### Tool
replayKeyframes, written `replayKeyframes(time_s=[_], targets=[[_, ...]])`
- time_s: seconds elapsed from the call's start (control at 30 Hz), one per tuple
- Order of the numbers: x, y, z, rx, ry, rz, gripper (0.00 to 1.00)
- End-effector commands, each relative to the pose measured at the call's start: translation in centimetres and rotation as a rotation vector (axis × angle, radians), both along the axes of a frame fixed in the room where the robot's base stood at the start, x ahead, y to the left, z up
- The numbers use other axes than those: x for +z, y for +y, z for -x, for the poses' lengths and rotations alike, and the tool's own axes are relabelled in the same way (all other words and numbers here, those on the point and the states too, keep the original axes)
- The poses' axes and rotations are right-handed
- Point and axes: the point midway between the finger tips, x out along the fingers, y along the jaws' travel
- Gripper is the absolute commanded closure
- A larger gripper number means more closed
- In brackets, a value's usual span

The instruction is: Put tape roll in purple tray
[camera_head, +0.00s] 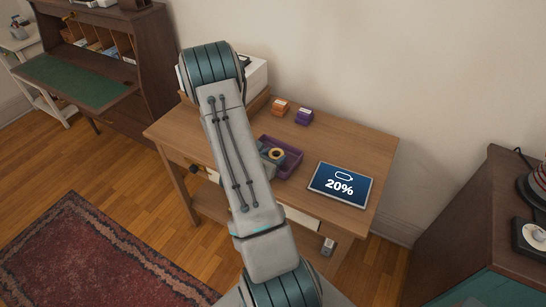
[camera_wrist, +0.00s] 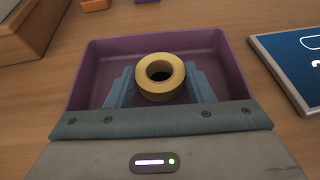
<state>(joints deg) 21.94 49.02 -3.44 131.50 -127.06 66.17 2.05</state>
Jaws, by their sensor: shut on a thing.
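The tape roll (camera_wrist: 160,92) is a yellow ring, held between the two blue-grey fingers of my gripper (camera_wrist: 161,88) in the wrist view. The purple tray (camera_wrist: 92,62) lies on the wooden table, and the roll appears over its inside. I cannot tell whether the roll touches the tray floor. In the head view the roll (camera_head: 276,154) shows at the purple tray (camera_head: 292,164), just right of my arm. My arm hides the tray's left part and most of my gripper there.
A tablet showing 20% (camera_head: 341,185) lies right of the tray on the table (camera_head: 350,150). An orange box (camera_head: 280,108) and a purple box (camera_head: 304,116) stand behind it. A white device (camera_head: 257,76) is partly hidden behind my arm. A dark cabinet (camera_head: 490,210) stands at right.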

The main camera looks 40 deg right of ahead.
Motion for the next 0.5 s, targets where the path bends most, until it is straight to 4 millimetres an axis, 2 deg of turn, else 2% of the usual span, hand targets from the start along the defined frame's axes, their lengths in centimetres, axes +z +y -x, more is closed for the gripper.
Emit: replayKeyframes(time_s=[0.5], targets=[[-2.1,0.5,0.3,0.002,0.013,-0.019,0.74]])
